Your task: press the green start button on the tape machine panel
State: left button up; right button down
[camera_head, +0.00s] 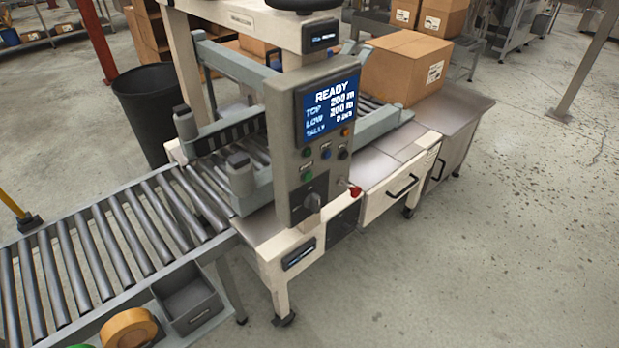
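The tape machine (236,14) stands at the centre. Its grey panel (292,100) faces me, with a blue screen (331,107) reading READY. The green button (307,176) sits at the lower left of the button group, below the screen. A black rotary switch (312,203) is below, and a red knob (355,191) sticks out at the lower right. Neither of my grippers is in view.
A roller conveyor (110,240) runs in from the left, with a grey bin (188,298) and an orange tape roll (128,328) at its near side. A cardboard box (405,66) sits behind the panel. A black trash bin (150,112) stands behind. Floor at the right is clear.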

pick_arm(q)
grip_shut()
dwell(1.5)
